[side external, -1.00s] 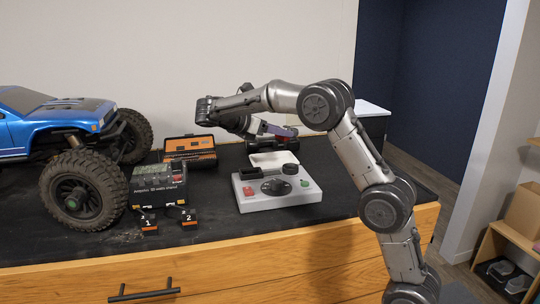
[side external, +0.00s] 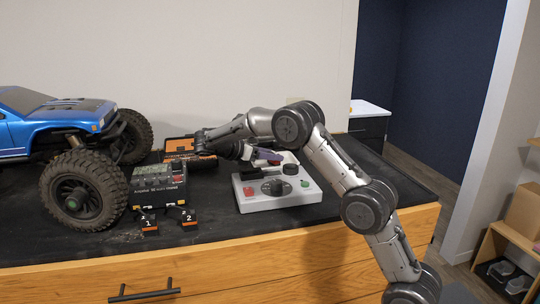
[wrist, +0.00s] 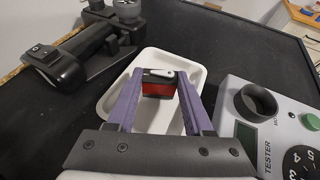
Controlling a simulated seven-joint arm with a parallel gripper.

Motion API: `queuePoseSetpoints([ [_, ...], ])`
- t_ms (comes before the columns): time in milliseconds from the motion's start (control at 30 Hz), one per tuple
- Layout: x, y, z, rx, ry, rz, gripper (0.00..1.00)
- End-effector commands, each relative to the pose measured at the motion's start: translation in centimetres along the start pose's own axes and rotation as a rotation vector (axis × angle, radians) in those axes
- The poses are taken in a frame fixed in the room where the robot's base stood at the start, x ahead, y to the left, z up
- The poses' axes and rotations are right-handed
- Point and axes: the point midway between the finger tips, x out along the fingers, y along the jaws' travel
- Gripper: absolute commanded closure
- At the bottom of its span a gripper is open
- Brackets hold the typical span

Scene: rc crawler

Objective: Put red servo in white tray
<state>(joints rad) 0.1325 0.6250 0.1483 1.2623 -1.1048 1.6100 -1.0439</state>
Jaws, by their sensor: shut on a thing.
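The red servo (wrist: 157,84), with a black top and a pale horn, sits between the purple fingers of my gripper (wrist: 158,92) in the wrist view. My gripper is shut on it. The white tray (wrist: 205,72) lies behind and below the servo, which appears over the tray's inside. I cannot tell whether the servo touches the tray floor. In the side view my gripper (side external: 268,155) is low over the tray (side external: 292,158), which is partly hidden by my gripper and the tester.
A grey tester (side external: 277,190) with a black dial stands just in front of the tray. A black handheld controller (wrist: 75,55) lies beside the tray. An orange-edged case (side external: 190,150), a black charger box (side external: 158,185) and a blue crawler (side external: 60,125) stand to the left.

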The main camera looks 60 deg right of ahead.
Motion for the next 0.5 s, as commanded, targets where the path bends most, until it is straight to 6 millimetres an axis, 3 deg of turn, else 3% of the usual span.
queuePoseSetpoints([
  [167,0.10,-0.01,-0.27,0.000,0.000,0.000,1.00],
  [200,0.11,0.00,-0.30,0.001,0.000,0.000,0.45],
  [367,0.10,-0.01,-0.27,0.000,0.000,0.000,0.19],
  [500,0.10,-0.01,-0.26,0.000,0.000,0.000,0.19],
])
